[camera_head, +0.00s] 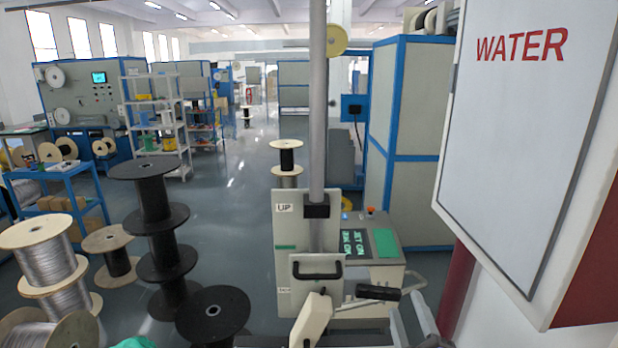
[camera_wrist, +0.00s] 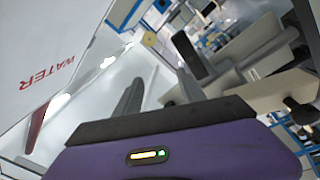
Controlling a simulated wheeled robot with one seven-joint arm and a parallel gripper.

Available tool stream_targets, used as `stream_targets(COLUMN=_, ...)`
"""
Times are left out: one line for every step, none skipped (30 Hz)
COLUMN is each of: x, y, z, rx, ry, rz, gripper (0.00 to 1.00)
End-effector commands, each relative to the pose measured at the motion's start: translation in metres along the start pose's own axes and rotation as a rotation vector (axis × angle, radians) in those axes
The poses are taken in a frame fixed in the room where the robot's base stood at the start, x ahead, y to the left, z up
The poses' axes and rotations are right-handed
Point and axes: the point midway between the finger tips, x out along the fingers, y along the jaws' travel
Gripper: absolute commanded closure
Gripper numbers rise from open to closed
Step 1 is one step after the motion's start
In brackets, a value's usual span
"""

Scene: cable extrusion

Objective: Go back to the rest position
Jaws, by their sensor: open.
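My gripper (camera_wrist: 159,78) shows in the wrist view, with its purple body at the bottom and its two grey fingers pointing up the picture. The fingers are apart, and I see nothing held between them. A white cabinet panel marked WATER is at the left of the wrist view, with its lettering (camera_wrist: 47,76) on the left side. I cannot make out my gripper in the head view.
In the head view, the WATER cabinet (camera_head: 530,120) fills the right side. A control console (camera_head: 384,243) stands low in the middle. Black spools (camera_head: 150,205) and wire-wound spools (camera_head: 42,262) stand at left. A blue-framed cabinet (camera_head: 415,130) is behind. The aisle floor (camera_head: 235,190) is clear.

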Motion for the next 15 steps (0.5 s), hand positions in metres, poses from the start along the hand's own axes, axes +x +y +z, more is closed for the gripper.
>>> stream_targets(x=-0.015, y=-0.001, z=0.000, rx=0.076, ry=0.000, rz=0.011, gripper=0.53)
stream_targets(x=-0.022, y=-0.001, z=0.000, rx=0.120, ry=0.001, rz=0.017, gripper=0.53)
stream_targets(x=-0.033, y=-0.001, z=-0.001, rx=0.177, ry=0.002, rz=0.026, gripper=0.53)
stream_targets(x=-0.041, y=-0.001, z=-0.001, rx=0.219, ry=0.002, rz=0.031, gripper=0.53)
stream_targets(x=-0.050, y=-0.002, z=0.000, rx=0.260, ry=0.000, rz=0.035, gripper=0.53)
stream_targets(x=-0.062, y=-0.002, z=0.000, rx=0.315, ry=0.000, rz=0.041, gripper=0.53)
stream_targets(x=-0.071, y=-0.004, z=0.001, rx=0.356, ry=-0.003, rz=0.044, gripper=0.53)
stream_targets(x=-0.082, y=-0.004, z=0.001, rx=0.397, ry=-0.005, rz=0.048, gripper=0.53)
stream_targets(x=-0.097, y=-0.006, z=0.002, rx=0.453, ry=-0.009, rz=0.050, gripper=0.53)
stream_targets(x=-0.109, y=-0.008, z=0.003, rx=0.495, ry=-0.014, rz=0.052, gripper=0.53)
stream_targets(x=-0.121, y=-0.009, z=0.004, rx=0.537, ry=-0.018, rz=0.054, gripper=0.53)
stream_targets(x=-0.138, y=-0.011, z=0.004, rx=0.591, ry=-0.025, rz=0.054, gripper=0.53)
stream_targets(x=-0.150, y=-0.011, z=0.005, rx=0.630, ry=-0.031, rz=0.056, gripper=0.53)
stream_targets(x=-0.163, y=-0.012, z=0.006, rx=0.667, ry=-0.037, rz=0.056, gripper=0.53)
stream_targets(x=-0.179, y=-0.013, z=0.007, rx=0.714, ry=-0.045, rz=0.054, gripper=0.53)
